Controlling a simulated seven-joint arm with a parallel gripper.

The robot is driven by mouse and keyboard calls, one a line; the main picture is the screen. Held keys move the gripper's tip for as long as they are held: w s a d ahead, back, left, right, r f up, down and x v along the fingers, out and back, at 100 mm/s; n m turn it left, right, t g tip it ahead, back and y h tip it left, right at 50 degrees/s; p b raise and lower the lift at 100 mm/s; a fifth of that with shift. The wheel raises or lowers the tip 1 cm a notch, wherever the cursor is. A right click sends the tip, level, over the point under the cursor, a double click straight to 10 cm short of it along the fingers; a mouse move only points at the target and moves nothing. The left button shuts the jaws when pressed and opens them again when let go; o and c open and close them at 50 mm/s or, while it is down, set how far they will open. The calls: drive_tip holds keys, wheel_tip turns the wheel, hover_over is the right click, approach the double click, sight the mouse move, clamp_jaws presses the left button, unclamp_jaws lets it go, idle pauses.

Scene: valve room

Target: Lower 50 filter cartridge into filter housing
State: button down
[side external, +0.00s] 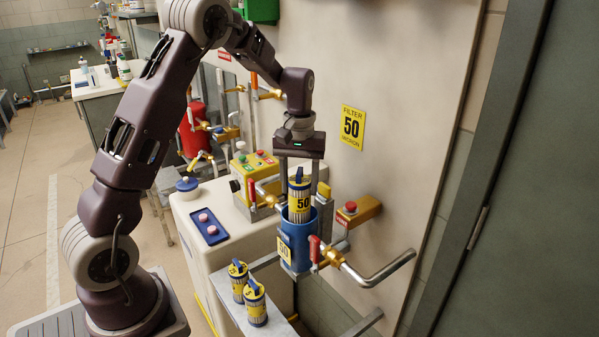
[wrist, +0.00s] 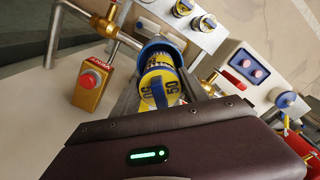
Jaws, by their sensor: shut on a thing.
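The 50 filter cartridge (side external: 299,195) is a yellow, white and blue cylinder marked 50. It stands upright between the fingers of my gripper (side external: 300,190), which is shut on it. The filter housing (side external: 296,245) is an open blue cup with a 50 label. The cartridge's lower end is at the housing's mouth and seems partly inside; its bottom is hidden by the rim. In the wrist view the cartridge's yellow top (wrist: 160,88) with its blue bar shows in front of the blue housing rim (wrist: 163,46).
A red-handled brass valve (side external: 328,256) with a pipe sits right of the housing. A red button on a yellow box (side external: 354,213) is on the wall side. Two other cartridges (side external: 248,292) stand on a shelf below. A yellow control box (side external: 253,172) and blue tray (side external: 207,226) are left.

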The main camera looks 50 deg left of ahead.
sight(300, 194)
wheel_tip(300, 194, down, 7)
drive_tip(key=shift+f, duration=0.1)
wheel_tip(300, 194, down, 3)
drive_tip(key=shift+s+f, duration=0.15)
drive_tip(key=shift+f, duration=0.05)
drive_tip(key=shift+s+d+f, duration=0.1)
drive_tip(key=shift+d+f, duration=0.05)
drive_tip(key=shift+f, duration=0.45)
drive_tip(key=shift+s+d+f, duration=0.1)
drive_tip(key=shift+f, duration=0.45)
drive_tip(key=c, duration=0.6)
unclamp_jaws()
drive_tip(key=shift+w, duration=0.1)
drive_tip(key=shift+o, duration=0.5)
drive_tip(key=r, duration=0.9)
drive_tip(key=shift+w+a+r, duration=0.1)
drive_tip(key=shift+w+r, duration=0.1)
drive_tip(key=shift+r, duration=0.2)
drive_tip(key=shift+a+r, duration=0.1)
drive_tip(key=shift+r, duration=0.25)
